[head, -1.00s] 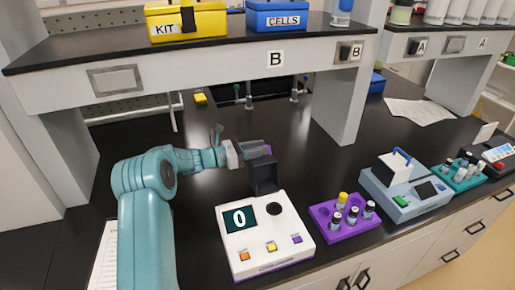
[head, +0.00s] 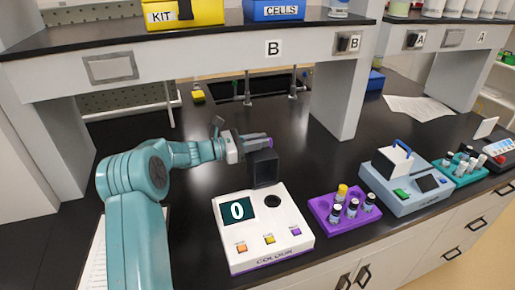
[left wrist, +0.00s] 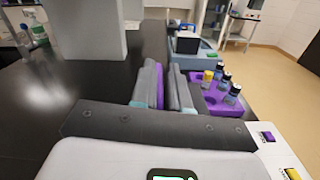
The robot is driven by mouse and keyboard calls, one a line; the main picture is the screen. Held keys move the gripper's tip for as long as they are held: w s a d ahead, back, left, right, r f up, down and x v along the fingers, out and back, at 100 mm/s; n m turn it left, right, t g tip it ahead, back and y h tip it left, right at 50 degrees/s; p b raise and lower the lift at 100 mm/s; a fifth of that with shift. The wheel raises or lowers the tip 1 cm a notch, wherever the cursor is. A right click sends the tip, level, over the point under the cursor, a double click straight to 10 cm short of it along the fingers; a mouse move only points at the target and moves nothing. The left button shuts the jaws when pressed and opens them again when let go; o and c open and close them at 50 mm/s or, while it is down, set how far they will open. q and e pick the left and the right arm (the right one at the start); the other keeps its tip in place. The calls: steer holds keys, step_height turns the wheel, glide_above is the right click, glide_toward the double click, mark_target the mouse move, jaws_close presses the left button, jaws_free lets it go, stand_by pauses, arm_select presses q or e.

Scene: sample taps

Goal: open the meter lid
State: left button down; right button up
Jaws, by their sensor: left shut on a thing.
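The white colour meter (head: 262,249) stands on the black bench, with a lit display showing 0 and a dark round well open on its top. Its black lid (head: 264,170) stands raised at the meter's back edge, well clear of the well. My left gripper (head: 256,142) is at the top of the raised lid, shut on it; the exact contact is partly hidden. In the left wrist view its two grey fingers (left wrist: 164,88) point forward, and the lid is not clear between them. A corner of the meter (left wrist: 280,150) shows at lower right. My right gripper is not in view.
A purple rack (head: 343,222) with several vials stands right of the meter. A blue-grey instrument (head: 405,194) and a teal rack (head: 461,178) stand further right. The shelf (head: 200,62) spans overhead, with its post (head: 338,100) behind.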

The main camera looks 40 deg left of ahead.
mark_target(262, 157)
arm_select(q)
steer(key=b, duration=0.1)
steer(key=s+d+m+b, duration=0.1)
steer(key=d+m+b, duration=0.1)
steer(key=b, duration=0.1)
steer(key=shift+s+d+r, duration=0.2)
steer(key=shift+d, duration=0.05)
steer(key=shift+s+d+r+m+b, duration=0.3)
steer(key=shift+d+m+b, duration=0.15)
steer(key=shift+m+b, duration=0.3)
steer(key=c, duration=1.2)
jaws_free()
steer(key=b+v, duration=0.2)
steer(key=v, duration=1.4)
steer(key=shift+s, duration=0.2)
